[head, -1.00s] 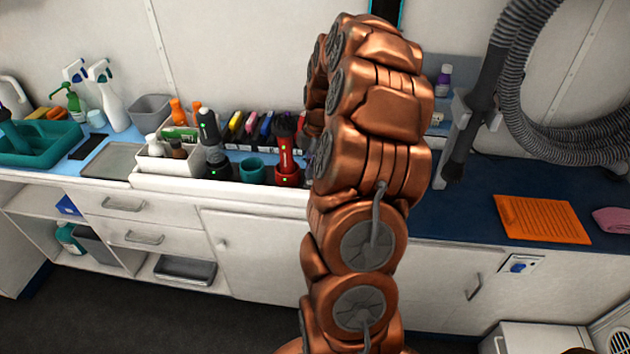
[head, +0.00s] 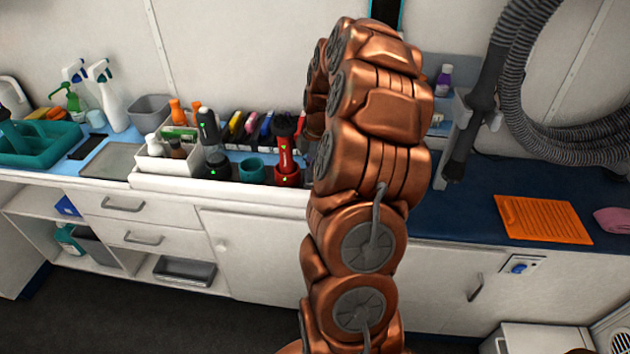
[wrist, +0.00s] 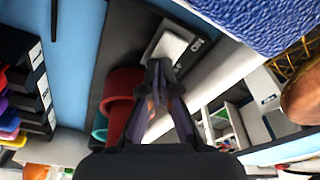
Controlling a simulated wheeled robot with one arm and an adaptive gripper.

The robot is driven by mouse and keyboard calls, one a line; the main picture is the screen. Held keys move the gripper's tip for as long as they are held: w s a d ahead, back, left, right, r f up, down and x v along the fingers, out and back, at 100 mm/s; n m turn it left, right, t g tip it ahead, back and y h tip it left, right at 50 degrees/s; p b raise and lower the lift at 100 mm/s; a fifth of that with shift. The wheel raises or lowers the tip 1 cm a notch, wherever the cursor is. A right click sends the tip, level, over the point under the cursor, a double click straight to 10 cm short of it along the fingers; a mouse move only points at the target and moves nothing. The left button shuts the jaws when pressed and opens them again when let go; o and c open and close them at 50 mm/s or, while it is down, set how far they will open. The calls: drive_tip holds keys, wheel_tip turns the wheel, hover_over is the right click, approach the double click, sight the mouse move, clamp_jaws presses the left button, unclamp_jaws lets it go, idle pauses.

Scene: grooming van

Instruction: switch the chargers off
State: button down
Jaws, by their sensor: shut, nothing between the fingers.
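In the head view a black charger base (head: 217,172) with a dark clipper in it and a red charger base (head: 287,178) with a red clipper (head: 284,148) stand on the counter. Small green lights show on them. A teal cup (head: 251,170) is between them. In the wrist view my gripper (wrist: 158,68) is shut and empty. Its tips are at the near end of a pale rocker switch (wrist: 172,45) on a dark strip, beside letters reading ON. I cannot tell whether they touch. A red cup-shaped base (wrist: 121,92) is just left. My arm hides the gripper in the head view.
A white bin of bottles (head: 165,158) and a row of coloured items (head: 250,125) stand close by the chargers. A grey hose (head: 515,100) hangs right of my arm. An orange mat (head: 543,219) lies on the dark blue counter (head: 460,212).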

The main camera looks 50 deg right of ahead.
drive_tip(key=shift+r+p, duration=0.35)
drive_tip(key=shift+r, duration=3.15)
